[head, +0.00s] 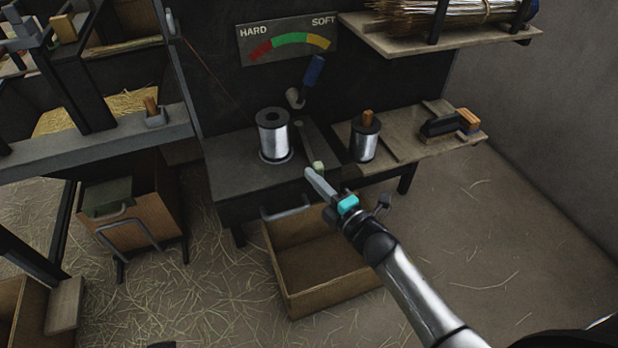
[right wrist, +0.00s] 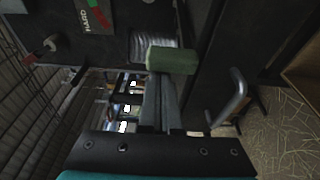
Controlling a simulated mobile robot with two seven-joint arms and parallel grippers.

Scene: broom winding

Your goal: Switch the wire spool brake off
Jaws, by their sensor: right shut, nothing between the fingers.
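The wire spool (head: 273,135), silver with a dark top, stands upright on the dark bench. Just right of it a flat bar with a pale green end (head: 318,168), seemingly the brake lever, runs toward the bench's front edge. Its green cylindrical grip (right wrist: 172,60) shows large in the right wrist view, partly in front of the spool. My right gripper (head: 318,183) is shut and empty, its fingertips close to the green end. In the right wrist view the fingers (right wrist: 160,105) point at the grip; I cannot tell whether they touch it. My left gripper is not in view.
A HARD–SOFT gauge (head: 288,39) is on the back wall, with a blue-handled lever (head: 314,70) below it. Straw litters the floor.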

